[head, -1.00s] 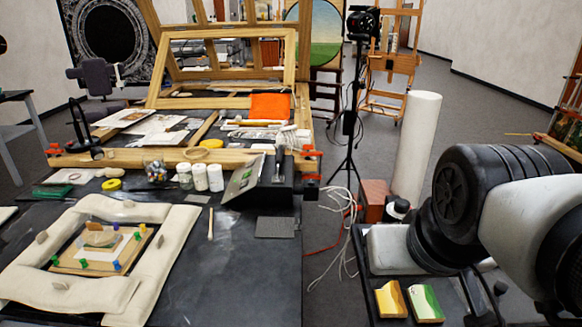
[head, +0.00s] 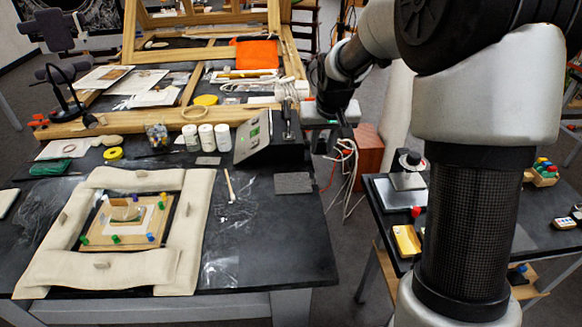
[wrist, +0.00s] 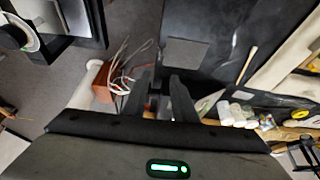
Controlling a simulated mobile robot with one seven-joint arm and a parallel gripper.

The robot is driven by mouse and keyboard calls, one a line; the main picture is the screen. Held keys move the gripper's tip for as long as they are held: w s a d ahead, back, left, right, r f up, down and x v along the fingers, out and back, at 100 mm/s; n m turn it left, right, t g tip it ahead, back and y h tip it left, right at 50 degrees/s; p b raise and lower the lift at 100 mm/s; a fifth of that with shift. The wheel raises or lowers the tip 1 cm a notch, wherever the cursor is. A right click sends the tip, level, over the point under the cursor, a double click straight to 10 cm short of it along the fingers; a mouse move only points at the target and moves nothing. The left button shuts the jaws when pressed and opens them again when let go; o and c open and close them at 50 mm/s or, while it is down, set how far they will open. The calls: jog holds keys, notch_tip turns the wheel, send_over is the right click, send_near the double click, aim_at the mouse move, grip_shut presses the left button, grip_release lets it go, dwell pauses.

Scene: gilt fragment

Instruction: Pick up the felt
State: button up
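A flat dark-grey square (head: 294,183), which looks like the felt, lies near the right edge of the black worktable (head: 262,258). A smaller grey piece (head: 207,160) lies further left. In the wrist view the grey square (wrist: 185,54) lies ahead of the fingers. My gripper (head: 338,128) hangs beyond the table's right edge, up and right of the square and apart from it. In the wrist view my gripper (wrist: 160,82) has its two fingers apart with nothing between them. The fingertips are partly lost against the dark background in the head view.
Cream cushions (head: 195,215) surround a pinned panel. White cables (head: 345,165) hang by a red-brown box (head: 368,148). A side table (head: 500,205) stands right.

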send_over(315, 178)
jog(key=s, duration=0.2)
jog(key=f, duration=1)
jog(key=shift+w+f, duration=0.25)
jog(key=shift+f, duration=0.1)
jog(key=shift+x, duration=2.65)
jog(key=shift+s, duration=0.25)
grip_shut()
